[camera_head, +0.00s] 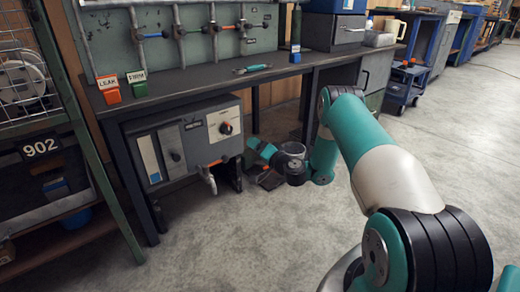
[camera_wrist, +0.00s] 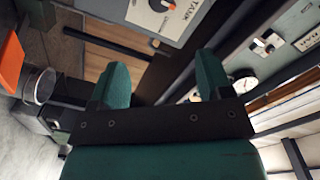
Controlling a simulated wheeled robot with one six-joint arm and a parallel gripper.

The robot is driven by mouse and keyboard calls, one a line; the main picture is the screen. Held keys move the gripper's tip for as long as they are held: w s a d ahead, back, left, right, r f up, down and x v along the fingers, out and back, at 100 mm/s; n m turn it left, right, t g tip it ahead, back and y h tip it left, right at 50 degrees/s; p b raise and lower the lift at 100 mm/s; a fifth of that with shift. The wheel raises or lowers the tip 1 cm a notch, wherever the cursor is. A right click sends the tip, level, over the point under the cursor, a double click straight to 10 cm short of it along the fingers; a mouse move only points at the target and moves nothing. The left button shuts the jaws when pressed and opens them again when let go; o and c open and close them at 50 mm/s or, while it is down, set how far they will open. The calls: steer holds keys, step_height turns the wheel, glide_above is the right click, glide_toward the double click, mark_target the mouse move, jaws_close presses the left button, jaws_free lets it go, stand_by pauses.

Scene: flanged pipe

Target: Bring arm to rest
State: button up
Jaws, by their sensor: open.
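My arm reaches from the lower right of the head view, bends at a high elbow and drops to the wrist. My gripper (camera_head: 257,150) is low in front of the workbench, just right of the grey control box (camera_head: 193,140) hung under the bench. In the wrist view my gripper (camera_wrist: 162,78) shows two green fingers set wide apart, with nothing between them. Beyond the fingers the wrist view shows a grey panel with a knob (camera_wrist: 165,14). Part of the gripper is hard to make out in the head view.
The workbench (camera_head: 180,86) carries an orange LEAK block (camera_head: 109,90), a green block (camera_head: 138,84) and a teal hand tool (camera_head: 252,69). A pipe panel with valves stands behind. A rack marked 902 (camera_head: 40,147) is at the left. The floor (camera_head: 240,240) in front is clear.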

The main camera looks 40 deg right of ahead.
steer(key=shift+s, duration=0.4)
steer(key=w+a+r+n+g+y+p, duration=0.2)
steer(key=a+r+n+y, duration=0.4)
steer(key=a+r, duration=0.5)
steer(key=s+a+r+n+g+y+p, duration=0.15)
steer(key=s+a+r+n+g, duration=0.35)
steer(key=a, duration=0.5)
steer(key=s+a+r+n+g+y+p, duration=0.1)
steer(key=s+a+r+n+g+y, duration=0.25)
steer(key=s+a+r, duration=0.5)
steer(key=s+a+r+n+g+h+p, duration=0.1)
steer(key=s+r+g+h+p, duration=0.15)
steer(key=s, duration=0.65)
steer(key=s+a+r+n+g+h+p, duration=0.1)
steer(key=s+r+g+h, duration=0.15)
steer(key=s, duration=0.65)
steer(key=s+a+r+n+g+h+p, duration=0.1)
steer(key=s+a+r+g+h, duration=0.15)
steer(key=s, duration=0.55)
step_height(320, 180, up, 36)
steer(key=p, duration=3.7)
steer(key=shift+d, duration=0.45)
